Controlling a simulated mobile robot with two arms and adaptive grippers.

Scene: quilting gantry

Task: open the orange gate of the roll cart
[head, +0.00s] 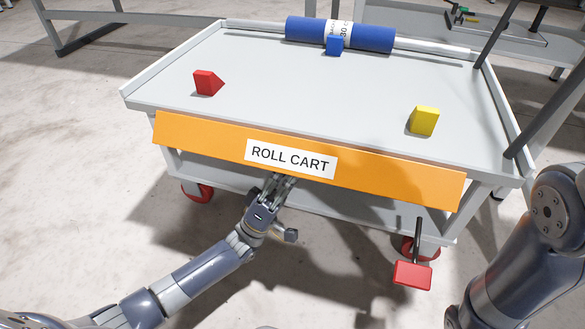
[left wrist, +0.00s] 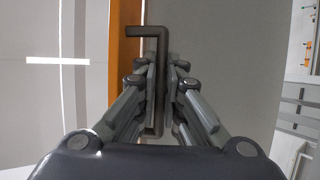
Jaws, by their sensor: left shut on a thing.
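The orange gate (head: 400,176) runs along the near edge of the roll cart (head: 300,95), its upper edge at about deck level. It carries a white ROLL CART label (head: 291,159). My left gripper (head: 281,182) is just below the label, its fingertips partly hidden by the gate. In the left wrist view the gate shows as an orange strip (left wrist: 124,75). A dark bar handle (left wrist: 146,32) runs down beside it, between the fingers of my left gripper (left wrist: 162,85), which is shut on it. My right gripper is out of view; only part of my right arm shows.
A red pedal (head: 412,274) sticks out below the gate's right end. The floor at left is clear.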

